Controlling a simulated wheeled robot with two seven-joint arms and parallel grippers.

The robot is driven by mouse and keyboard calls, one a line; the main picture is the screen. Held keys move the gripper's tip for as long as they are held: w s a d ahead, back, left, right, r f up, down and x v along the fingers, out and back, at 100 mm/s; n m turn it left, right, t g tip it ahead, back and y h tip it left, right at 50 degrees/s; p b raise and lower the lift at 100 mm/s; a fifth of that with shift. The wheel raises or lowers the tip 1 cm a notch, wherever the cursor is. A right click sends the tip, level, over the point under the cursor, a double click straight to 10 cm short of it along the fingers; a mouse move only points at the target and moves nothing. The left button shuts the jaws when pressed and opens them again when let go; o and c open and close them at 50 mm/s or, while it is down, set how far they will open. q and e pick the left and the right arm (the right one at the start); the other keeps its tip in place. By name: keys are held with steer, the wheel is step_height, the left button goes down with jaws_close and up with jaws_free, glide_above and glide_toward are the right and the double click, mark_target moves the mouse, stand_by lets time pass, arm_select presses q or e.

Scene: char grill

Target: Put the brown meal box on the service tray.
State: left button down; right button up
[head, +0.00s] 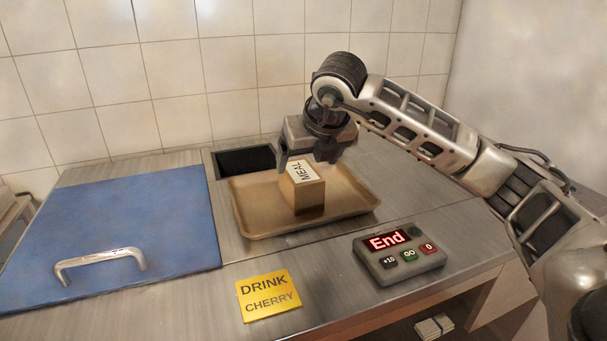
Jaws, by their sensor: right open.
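The brown meal box (309,196), with a white "MEAL" label on top, stands upright on the tan service tray (256,222), near its middle. My right gripper (307,165) is directly above and just behind the box, pointing down, with its fingers apart on either side of the top of the box. I cannot tell whether the fingers touch it. My left gripper is not in view.
A blue lid (120,220) with a metal handle (100,259) covers the counter's left. A yellow "DRINK CHERRY" card (268,296) lies in front, beside a timer (398,252) reading "End". A dark recess (243,160) is behind the tray, before a tiled wall.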

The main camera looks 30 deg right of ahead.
steer(key=v, duration=0.2)
steer(key=shift+s+r, duration=0.15)
steer(key=shift+r, duration=0.1)
stand_by(0.3)
